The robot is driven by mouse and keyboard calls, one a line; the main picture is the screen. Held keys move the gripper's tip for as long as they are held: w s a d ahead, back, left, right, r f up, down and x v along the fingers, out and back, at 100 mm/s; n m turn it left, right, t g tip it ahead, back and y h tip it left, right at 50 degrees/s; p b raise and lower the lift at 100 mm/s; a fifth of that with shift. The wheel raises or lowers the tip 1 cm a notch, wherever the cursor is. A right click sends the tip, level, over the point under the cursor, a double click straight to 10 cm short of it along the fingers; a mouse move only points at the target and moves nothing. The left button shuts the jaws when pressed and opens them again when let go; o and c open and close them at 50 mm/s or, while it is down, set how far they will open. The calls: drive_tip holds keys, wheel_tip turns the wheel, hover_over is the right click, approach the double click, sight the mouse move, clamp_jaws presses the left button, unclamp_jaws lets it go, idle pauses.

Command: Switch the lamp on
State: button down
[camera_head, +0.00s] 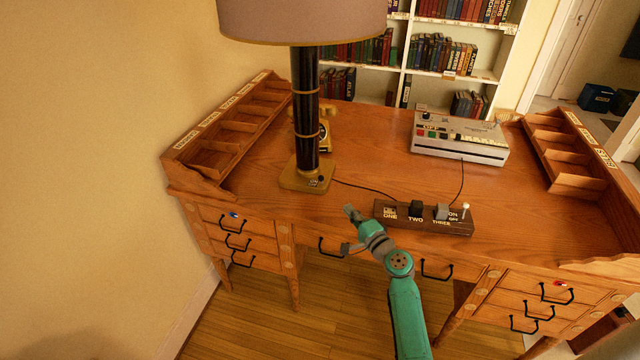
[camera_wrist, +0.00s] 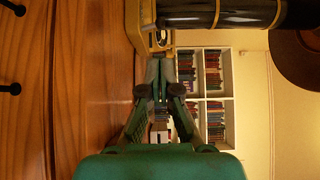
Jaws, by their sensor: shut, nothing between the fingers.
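The lamp has a brown shade (camera_head: 300,22), a black pole with gold rings (camera_head: 306,115) and a square tan base (camera_head: 300,184) on the left part of the desk. A small dark switch (camera_head: 320,179) sits on the base's front right corner. No glow shows from the shade. In the wrist view the pole (camera_wrist: 235,14) and base (camera_wrist: 136,22) lie at the top, sideways. My gripper (camera_head: 348,209) is shut and empty, in front of the base and to its right, apart from it. It also shows shut in the wrist view (camera_wrist: 160,93).
A dark power strip (camera_head: 460,229) with labelled switches lies right of my gripper, with cords running from it. A white switch box (camera_head: 458,150) stands at the back right. A yellow telephone (camera_head: 325,132) is partly hidden behind the pole. Wooden organisers (camera_head: 216,152) line the desk's sides.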

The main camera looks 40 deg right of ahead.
sight(322, 180)
idle(0.3)
drive_tip(key=w, duration=0.4)
drive_tip(key=w+d, duration=0.1)
drive_tip(key=w, duration=0.9)
drive_tip(key=shift+d, duration=0.3)
